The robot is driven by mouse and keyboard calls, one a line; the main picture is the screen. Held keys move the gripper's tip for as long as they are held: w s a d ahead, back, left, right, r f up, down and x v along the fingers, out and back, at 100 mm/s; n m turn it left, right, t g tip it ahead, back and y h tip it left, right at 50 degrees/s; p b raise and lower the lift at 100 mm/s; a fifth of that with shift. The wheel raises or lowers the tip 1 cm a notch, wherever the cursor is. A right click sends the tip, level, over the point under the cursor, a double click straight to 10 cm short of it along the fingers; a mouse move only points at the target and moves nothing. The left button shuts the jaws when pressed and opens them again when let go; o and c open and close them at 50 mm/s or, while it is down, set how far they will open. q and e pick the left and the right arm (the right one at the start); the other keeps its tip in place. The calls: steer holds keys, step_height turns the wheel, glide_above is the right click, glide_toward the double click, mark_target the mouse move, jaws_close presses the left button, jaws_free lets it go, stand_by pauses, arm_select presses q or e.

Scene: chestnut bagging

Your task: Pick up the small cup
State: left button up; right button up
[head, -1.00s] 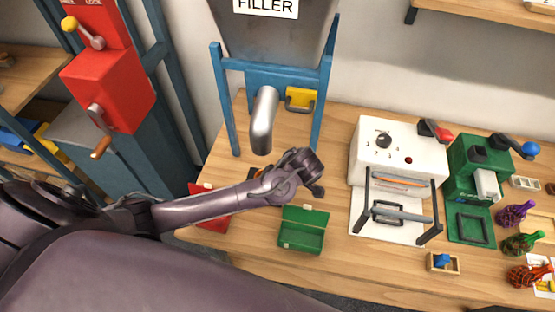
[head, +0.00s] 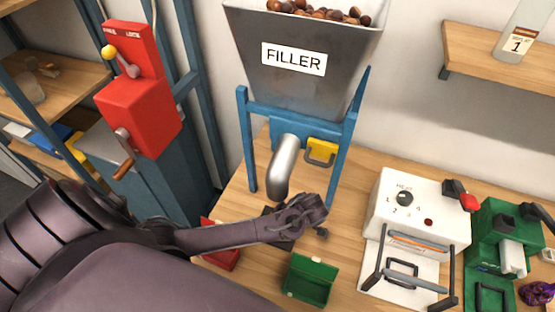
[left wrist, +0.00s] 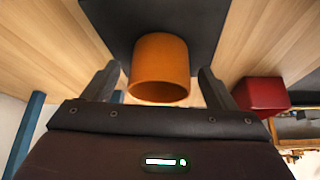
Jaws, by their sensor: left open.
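The small cup (left wrist: 160,62) is orange and stands on a dark square mat (left wrist: 205,20) in the left wrist view. My left gripper (left wrist: 159,70) is open, with one finger to each side of the cup and visible gaps between. I cannot tell how far the fingertips reach along the cup. In the head view my left gripper (head: 318,222) is low over the bench below the filler spout, and the cup is hidden behind it. My right gripper is not in view.
The filler (head: 294,60) with its metal spout (head: 284,165) and blue frame stands behind. A green open box (head: 310,278) and a red box (head: 222,256) lie in front on the bench. A white heat sealer (head: 425,215) and a green machine (head: 505,235) stand right.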

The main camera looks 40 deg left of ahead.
arm_select(q)
steer(key=shift+a+f, duration=0.1)
steer(key=shift+f, duration=0.1)
steer(key=c, duration=1.5)
steer(key=shift+r, duration=0.15)
